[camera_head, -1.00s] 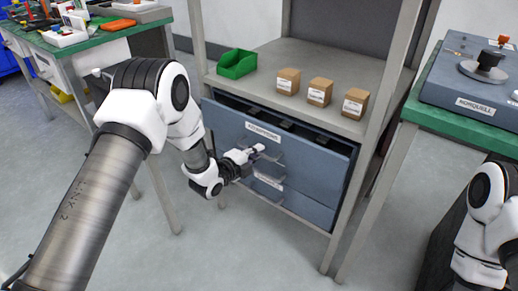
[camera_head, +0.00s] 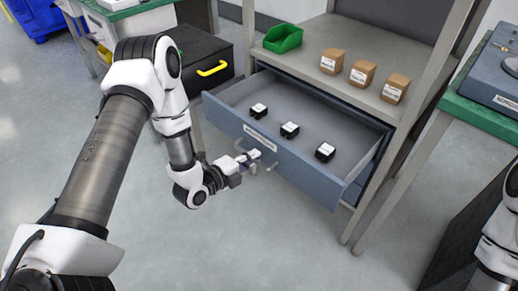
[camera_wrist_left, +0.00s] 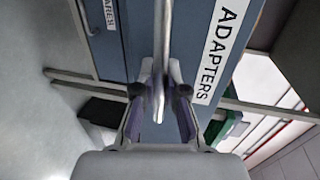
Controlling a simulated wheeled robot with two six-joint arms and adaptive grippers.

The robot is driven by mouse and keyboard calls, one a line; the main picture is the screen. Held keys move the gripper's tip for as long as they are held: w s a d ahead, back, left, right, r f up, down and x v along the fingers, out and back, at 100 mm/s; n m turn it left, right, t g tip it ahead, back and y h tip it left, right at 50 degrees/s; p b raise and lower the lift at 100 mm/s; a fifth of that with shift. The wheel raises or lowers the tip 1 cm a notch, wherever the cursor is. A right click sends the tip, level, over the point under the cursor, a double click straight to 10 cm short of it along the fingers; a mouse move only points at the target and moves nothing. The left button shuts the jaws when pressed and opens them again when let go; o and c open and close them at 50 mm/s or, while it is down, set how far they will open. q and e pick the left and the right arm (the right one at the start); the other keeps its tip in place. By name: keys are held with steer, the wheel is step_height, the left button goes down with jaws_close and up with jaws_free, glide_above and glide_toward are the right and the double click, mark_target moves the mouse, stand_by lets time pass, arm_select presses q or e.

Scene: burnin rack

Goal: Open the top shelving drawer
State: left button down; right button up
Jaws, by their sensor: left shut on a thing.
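The top shelving drawer (camera_head: 297,163) is blue-grey and stands far out from the shelving unit. Several small black boxes with white tops lie inside it. In the left wrist view its front (camera_wrist_left: 190,40) carries a label reading ADAPTERS. My left gripper (camera_head: 254,158) is at the drawer's front, shut on the bar handle (camera_wrist_left: 160,50), which runs between its fingers (camera_wrist_left: 159,100). In the head view the gripper partly hides the handle. My right arm shows at the right edge; its gripper is out of view.
The shelf above holds a green bin (camera_head: 283,39) and three cardboard boxes (camera_head: 363,73). A black cabinet with a yellow handle (camera_head: 212,69) stands to the left. A green-edged bench (camera_head: 475,112) is at the right. The floor before the drawer is clear.

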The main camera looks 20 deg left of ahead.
arm_select(q)
steer(key=shift+s, duration=0.15)
steer(key=c, duration=1.2)
jaws_free()
steer(key=v, duration=1.2)
